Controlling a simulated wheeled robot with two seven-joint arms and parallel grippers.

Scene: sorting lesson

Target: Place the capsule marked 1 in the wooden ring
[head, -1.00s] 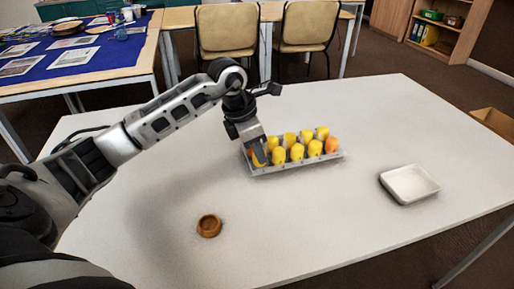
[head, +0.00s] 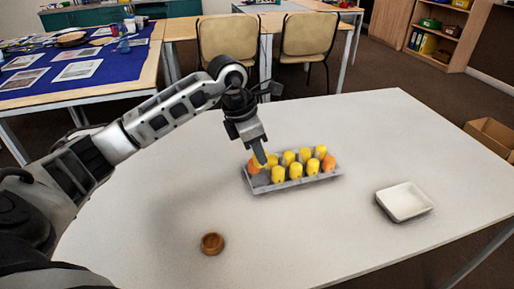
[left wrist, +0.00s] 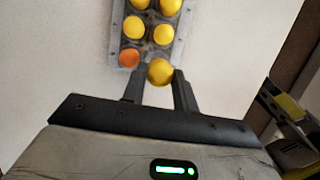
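My left gripper (head: 262,163) is over the left end of a grey tray (head: 262,187) holding yellow and orange capsules. In the left wrist view its fingers (left wrist: 160,82) are closed on both sides of a yellow capsule (left wrist: 160,70), which looks raised at the tray's end beside an orange capsule (left wrist: 129,58). In the head view the fingers mostly hide this capsule. I cannot read any mark on it. The wooden ring (head: 212,244) lies on the table at the front left, apart from the gripper. My right gripper is not in view.
A white square dish (head: 405,202) stands on the right of the white table (head: 330,230). The table between tray and ring is clear. Chairs (head: 227,45) and a blue-covered table (head: 90,70) are behind. A cardboard box (head: 490,135) is beyond the right edge.

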